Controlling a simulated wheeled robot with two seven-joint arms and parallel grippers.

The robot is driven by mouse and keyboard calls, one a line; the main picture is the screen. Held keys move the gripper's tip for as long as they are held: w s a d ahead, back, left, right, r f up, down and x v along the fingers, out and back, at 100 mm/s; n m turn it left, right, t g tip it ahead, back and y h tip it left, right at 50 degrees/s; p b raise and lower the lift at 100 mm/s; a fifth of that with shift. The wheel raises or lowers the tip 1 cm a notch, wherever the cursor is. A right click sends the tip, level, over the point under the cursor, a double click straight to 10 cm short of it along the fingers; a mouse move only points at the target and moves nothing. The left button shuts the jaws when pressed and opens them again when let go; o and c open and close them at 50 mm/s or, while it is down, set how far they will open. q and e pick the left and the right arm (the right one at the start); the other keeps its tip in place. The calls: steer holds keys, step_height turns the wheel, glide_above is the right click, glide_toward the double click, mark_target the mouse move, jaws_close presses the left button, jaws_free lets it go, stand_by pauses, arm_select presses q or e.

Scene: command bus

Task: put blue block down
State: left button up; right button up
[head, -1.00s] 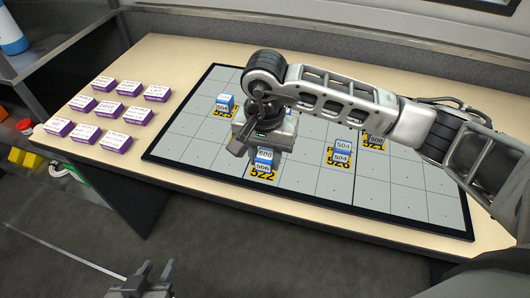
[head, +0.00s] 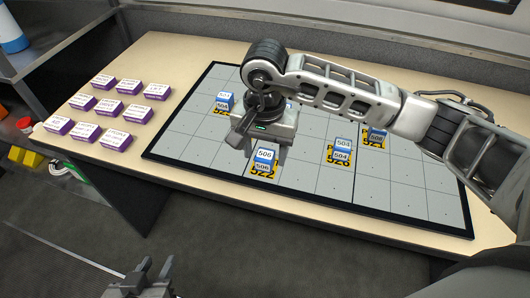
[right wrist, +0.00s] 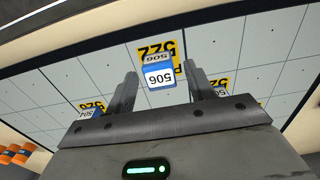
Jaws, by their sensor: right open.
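The blue block 506 (head: 264,157), blue with a white label, rests on the yellow card 522 (head: 263,173) on the grey gridded board. In the right wrist view, block 506 (right wrist: 160,75) lies in line with the gap between the spread fingers of my right gripper (right wrist: 161,82). Clear space shows on both sides of it. In the head view my right gripper (head: 255,140) hangs just behind and above this block, its fingers partly hidden. My left gripper (head: 153,268) is at the bottom edge, away from the table, fingers apart and empty.
Several purple-and-white boxes (head: 103,107) lie left of the board (head: 205,150). The board's front right cells are empty.

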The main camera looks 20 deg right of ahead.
mark_target(265, 155)
step_height(265, 155, up, 11)
steer(key=shift+f+b, duration=0.2)
steer(key=shift+b, duration=0.2)
